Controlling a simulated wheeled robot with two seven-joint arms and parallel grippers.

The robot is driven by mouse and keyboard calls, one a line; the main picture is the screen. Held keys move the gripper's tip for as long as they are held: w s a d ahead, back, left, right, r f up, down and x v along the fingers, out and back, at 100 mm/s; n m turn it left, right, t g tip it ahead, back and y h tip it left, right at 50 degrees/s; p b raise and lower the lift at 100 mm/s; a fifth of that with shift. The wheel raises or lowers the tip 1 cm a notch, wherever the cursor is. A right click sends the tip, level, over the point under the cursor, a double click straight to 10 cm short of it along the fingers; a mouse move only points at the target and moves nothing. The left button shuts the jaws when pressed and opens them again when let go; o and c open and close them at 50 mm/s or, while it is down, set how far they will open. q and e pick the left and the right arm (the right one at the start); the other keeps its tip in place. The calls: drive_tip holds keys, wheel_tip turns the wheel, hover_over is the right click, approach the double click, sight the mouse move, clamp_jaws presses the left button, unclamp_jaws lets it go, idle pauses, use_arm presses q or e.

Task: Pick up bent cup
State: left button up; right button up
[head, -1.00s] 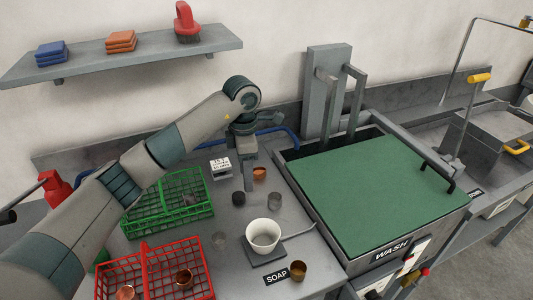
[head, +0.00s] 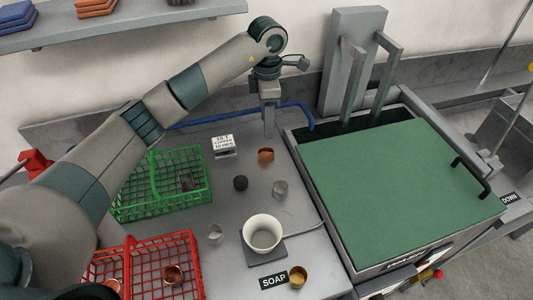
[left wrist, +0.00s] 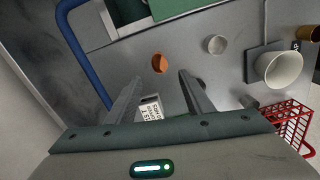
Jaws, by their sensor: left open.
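Several small cups stand on the grey counter; I cannot tell for certain which is the bent one. A copper-orange cup (head: 266,155) stands near the back, and its rim looks uneven. It shows in the left wrist view (left wrist: 159,63) just beyond my fingertips, roughly between them. A grey metal cup (head: 280,188) stands in front of it, another (head: 215,233) farther forward, and a brass cup (head: 298,277) by the SOAP label. My left gripper (head: 269,130) is open and empty, pointing down behind the copper cup; it also shows in the left wrist view (left wrist: 160,77). My right gripper is out of view.
A small sign (head: 223,142) and a dark round piece (head: 240,183) are close by. A green basket (head: 160,208) and a red basket (head: 190,243) stand left, a white bowl (head: 263,222) in front. The green-lidded wash tank (head: 400,195) bounds the right; a blue pipe (head: 215,118) runs behind.

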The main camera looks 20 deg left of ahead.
use_arm(q)
drive_tip(key=p, duration=0.3)
hover_over(266, 149)
drive_tip(key=s, duration=0.2)
drive_tip(key=f, duration=0.6)
drive_tip(key=shift+w+d, duration=0.25)
drive_tip(key=shift+d, duration=0.15)
drive_tip(key=shift+f, duration=0.5)
drive_tip(key=shift+a+f+p, duration=0.15)
drive_tip(key=shift+f+p, duration=0.7)
wheel_tip(266, 149, down, 2)
drive_tip(key=shift+f+p, duration=0.1)
drive_tip(key=shift+p, duration=0.4)
drive_tip(key=shift+a+f, duration=0.1)
drive_tip(key=shift+f, duration=0.55)
drive_tip(key=shift+w, duration=0.1)
drive_tip(key=shift+c, duration=0.5)
